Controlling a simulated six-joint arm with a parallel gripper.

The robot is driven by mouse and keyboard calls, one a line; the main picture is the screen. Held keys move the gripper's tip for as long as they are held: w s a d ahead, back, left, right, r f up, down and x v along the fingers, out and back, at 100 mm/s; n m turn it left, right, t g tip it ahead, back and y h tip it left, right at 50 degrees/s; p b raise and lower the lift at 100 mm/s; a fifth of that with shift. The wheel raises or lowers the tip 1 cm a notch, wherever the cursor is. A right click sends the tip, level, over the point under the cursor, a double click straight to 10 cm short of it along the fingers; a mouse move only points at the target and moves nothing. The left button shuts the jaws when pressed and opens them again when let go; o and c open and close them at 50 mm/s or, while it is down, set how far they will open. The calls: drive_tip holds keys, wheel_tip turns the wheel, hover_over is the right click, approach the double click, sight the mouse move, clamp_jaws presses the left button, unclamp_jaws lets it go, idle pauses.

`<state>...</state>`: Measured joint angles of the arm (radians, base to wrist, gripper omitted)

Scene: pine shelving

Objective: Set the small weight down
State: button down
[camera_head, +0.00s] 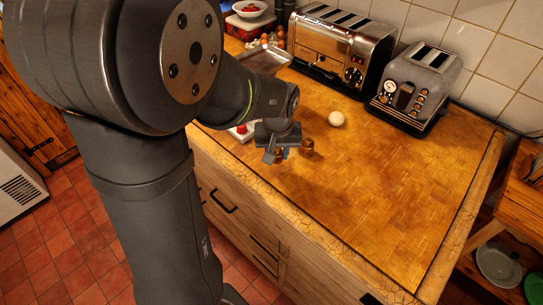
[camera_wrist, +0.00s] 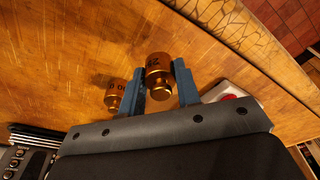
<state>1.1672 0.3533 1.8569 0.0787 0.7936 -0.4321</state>
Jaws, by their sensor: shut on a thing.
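My gripper (camera_wrist: 164,82) has two blue fingers shut on a brass-coloured weight (camera_wrist: 158,68) with a knob and stamped marks. A second brass weight (camera_wrist: 114,96) stands on the wooden counter, just outside the left finger in the wrist view. In the head view my gripper (camera_head: 281,155) is low over the front part of the counter, with the second weight (camera_head: 307,147) to its right. The held weight is mostly hidden there by the fingers. I cannot tell whether its base touches the counter.
A white item with a red top (camera_head: 241,132) lies left of my gripper. A pale round ball (camera_head: 336,118) sits behind it on the counter (camera_head: 400,190). Two toasters (camera_head: 330,45) (camera_head: 415,88) and a metal tray (camera_head: 264,60) stand at the back. The counter's right side is clear.

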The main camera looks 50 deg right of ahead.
sight(277, 162)
drive_tip(key=shift+w+f, duration=0.1)
drive_tip(key=shift+f, duration=1.95)
drive_tip(key=c, duration=1.1)
unclamp_jaws()
drive_tip(key=shift+f, duration=0.15)
drive_tip(key=shift+o, duration=0.2)
wheel_tip(277, 162, up, 12)
drive_tip(key=s+a, duration=0.1)
drive_tip(key=shift+s+a, duration=0.15)
drive_tip(key=shift+s, duration=0.05)
